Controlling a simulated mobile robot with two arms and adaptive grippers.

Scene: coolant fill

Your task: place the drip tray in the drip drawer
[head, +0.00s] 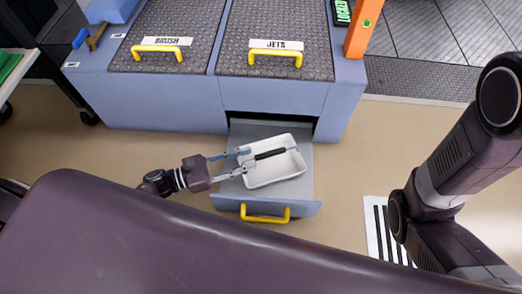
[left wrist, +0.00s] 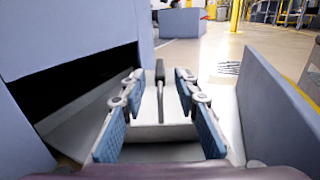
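The drip drawer (head: 222,201) is pulled open below the JETS panel, its yellow handle facing the front. The white drip tray (head: 262,178) lies inside it, turned slightly. A black handle on a thin rod (head: 270,154) lies across the tray; it also shows in the left wrist view (left wrist: 160,72). My left gripper (head: 244,160) is at the tray's left edge, inside the drawer. Its blue-padded fingers are spread apart, with nothing clamped between them in the left wrist view (left wrist: 158,100). My right arm shows at the right, but its gripper is out of frame.
The blue cabinet (head: 150,103) stands behind the drawer, with BRUSH and JETS panels and yellow handles on top. An orange post (head: 361,30) rises at its right. A striped white floor mat (head: 378,225) lies to the right. Floor beside the drawer is clear.

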